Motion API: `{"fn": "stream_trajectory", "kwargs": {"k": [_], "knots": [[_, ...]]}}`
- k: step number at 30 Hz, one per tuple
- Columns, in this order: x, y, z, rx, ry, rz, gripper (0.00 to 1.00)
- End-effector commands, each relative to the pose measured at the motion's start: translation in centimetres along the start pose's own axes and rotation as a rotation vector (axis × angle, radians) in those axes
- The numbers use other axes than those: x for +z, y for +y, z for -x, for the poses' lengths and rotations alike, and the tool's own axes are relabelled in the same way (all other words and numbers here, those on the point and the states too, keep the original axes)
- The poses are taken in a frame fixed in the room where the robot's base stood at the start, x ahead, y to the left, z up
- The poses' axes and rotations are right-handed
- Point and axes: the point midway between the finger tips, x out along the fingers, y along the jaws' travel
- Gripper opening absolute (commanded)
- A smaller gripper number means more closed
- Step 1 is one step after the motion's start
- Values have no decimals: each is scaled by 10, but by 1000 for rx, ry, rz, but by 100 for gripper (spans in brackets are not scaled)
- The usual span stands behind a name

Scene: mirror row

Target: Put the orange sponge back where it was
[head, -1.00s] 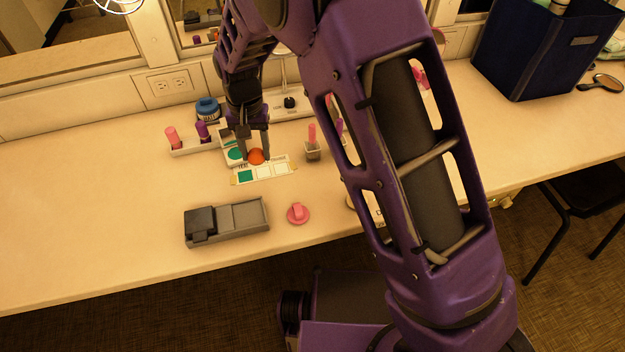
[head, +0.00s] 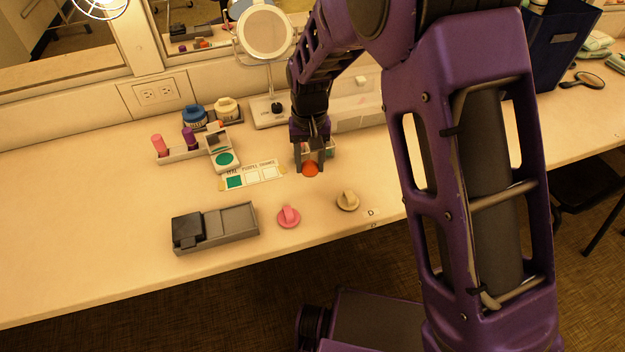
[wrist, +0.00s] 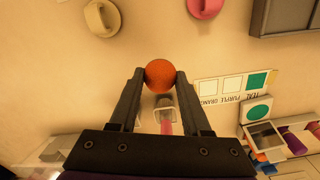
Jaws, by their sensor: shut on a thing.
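The orange sponge (head: 310,169) is a small round ball pinched between the fingertips of my gripper (head: 311,162), right of the colour card. In the wrist view the sponge (wrist: 160,75) sits between both fingertips of my gripper (wrist: 160,78). My gripper points down and is shut on it. Whether the sponge touches the counter I cannot tell. A small clear holder with a pink item (wrist: 165,118) stands just behind the sponge in the wrist view. In the head view my gripper mostly hides that holder.
A card (head: 251,176) with one green square and two white squares lies left of the sponge. An open compact with a green pad (head: 224,159) is behind it. A pink knobbed disc (head: 289,217), a cream one (head: 348,201) and a grey tray (head: 232,226) are in front. A round mirror (head: 265,36) stands behind.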

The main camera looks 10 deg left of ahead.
Motion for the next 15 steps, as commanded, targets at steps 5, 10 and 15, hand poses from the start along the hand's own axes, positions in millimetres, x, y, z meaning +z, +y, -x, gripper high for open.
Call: {"fn": "stream_trajectory", "kwargs": {"k": [5,10,15], "knots": [[0,0,-16,0,-1,-1,3],[1,0,-38,1,-3,-2,3],[0,0,-52,0,0,-1,3]]}}
